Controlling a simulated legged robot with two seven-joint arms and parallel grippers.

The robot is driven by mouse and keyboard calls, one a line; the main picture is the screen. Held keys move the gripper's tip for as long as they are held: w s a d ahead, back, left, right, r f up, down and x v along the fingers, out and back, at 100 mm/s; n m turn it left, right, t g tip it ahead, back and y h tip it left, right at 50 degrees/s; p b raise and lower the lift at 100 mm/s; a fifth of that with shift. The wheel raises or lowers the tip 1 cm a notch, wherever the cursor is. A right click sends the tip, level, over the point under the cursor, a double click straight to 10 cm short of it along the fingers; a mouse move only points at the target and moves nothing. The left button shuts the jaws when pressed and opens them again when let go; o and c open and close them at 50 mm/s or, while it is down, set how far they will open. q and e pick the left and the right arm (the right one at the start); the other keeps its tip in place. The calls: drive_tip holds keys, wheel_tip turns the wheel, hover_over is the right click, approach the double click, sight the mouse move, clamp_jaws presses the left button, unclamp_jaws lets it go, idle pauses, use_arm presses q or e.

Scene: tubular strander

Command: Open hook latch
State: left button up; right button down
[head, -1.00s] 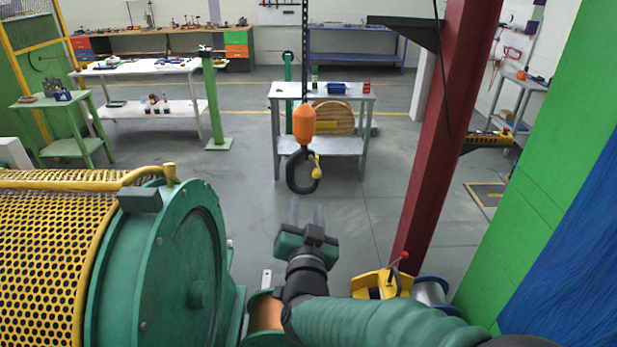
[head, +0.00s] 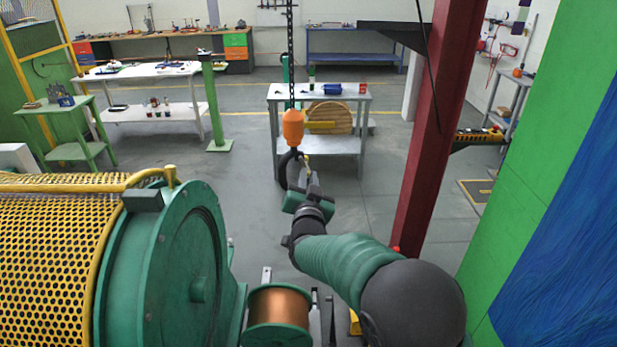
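The crane hook hangs from a chain, with an orange block (head: 293,127) above a dark hook (head: 284,170). A small part of its yellow latch (head: 307,160) shows at the hook's right side. My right gripper (head: 306,170) is at the lower right of the hook, its fingers pointing up at the latch. The fingers overlap the hook and latch in the picture. I cannot tell whether they touch the latch or how far apart they are. The gripper hides the hook's lower right part. My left gripper is not in view.
A grey metal table (head: 335,145) stands behind the hook. A red column (head: 425,150) rises to the right of my arm. A green machine with a yellow mesh guard (head: 50,250) fills the lower left. A copper spool (head: 278,318) is low in front. The floor around the table is clear.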

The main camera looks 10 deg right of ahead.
drive_tip(key=shift+w+a+r, duration=0.1)
drive_tip(key=shift+r, duration=0.1)
idle(0.3)
drive_tip(key=shift+d, duration=0.2)
